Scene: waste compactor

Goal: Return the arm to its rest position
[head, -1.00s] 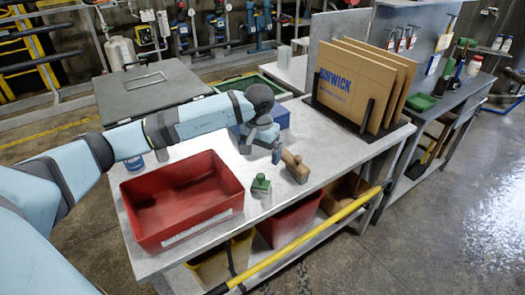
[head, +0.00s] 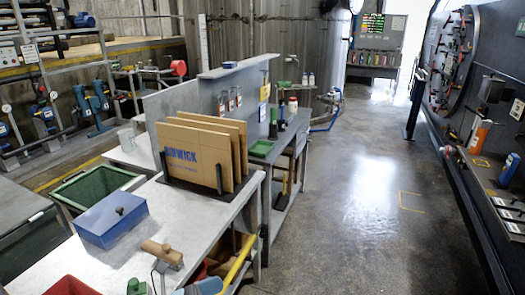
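Neither gripper can be made out in the head view. A light blue piece that looks like part of my arm shows at the bottom edge, in front of the workbench (head: 75,250). I cannot tell which arm it belongs to. A thin grey bent part stands close to the wooden block (head: 162,252) on the bench; what it belongs to is unclear. The green-topped tool (head: 137,287) shows only its upper part near the block. The red bin (head: 70,287) is mostly cut off at the bottom left.
A blue box (head: 110,220) with a dark knob sits on the bench. Cardboard sheets (head: 195,155) stand in a black rack behind it. A green tray (head: 90,188) lies at the left. Open floor (head: 365,190) stretches to the right, up to a dark tool wall (head: 460,120).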

